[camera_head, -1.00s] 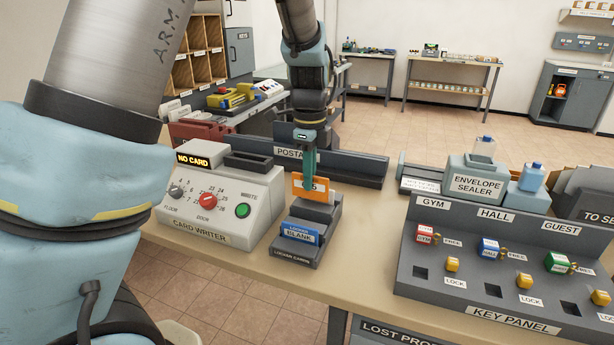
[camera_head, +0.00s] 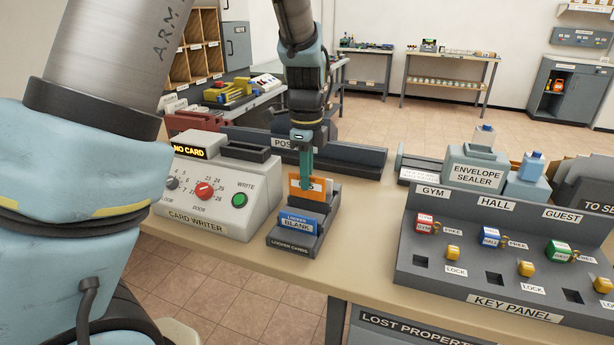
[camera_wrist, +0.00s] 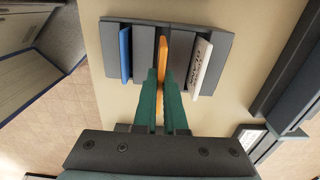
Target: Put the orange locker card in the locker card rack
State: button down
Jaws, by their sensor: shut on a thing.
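The orange locker card (camera_head: 306,187) is upright between the fingers of my gripper (camera_head: 305,170), which is shut on it from above. The grey locker card rack (camera_head: 292,243) stands on the table, with a blue card marked BLANK (camera_head: 298,222) in its front part. In the wrist view, the orange card (camera_wrist: 163,52) lines up with the rack's middle gap, between the blue card (camera_wrist: 125,52) and a pale card-like piece with dark lettering (camera_wrist: 200,66). The green fingers (camera_wrist: 160,88) pinch it. I cannot tell whether the card's lower edge is fully seated.
The card writer (camera_head: 215,193), its display reading NO CARD, stands close left of the rack. A long dark tray (camera_head: 345,160) lies behind. The key panel (camera_head: 500,270) and envelope sealer (camera_head: 473,170) are to the right. Bare tabletop (camera_head: 365,220) lies between rack and key panel.

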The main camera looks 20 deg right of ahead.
jog(key=shift+f, duration=0.1)
jog(key=shift+f+b, duration=1)
jog(key=shift+f, duration=0.25)
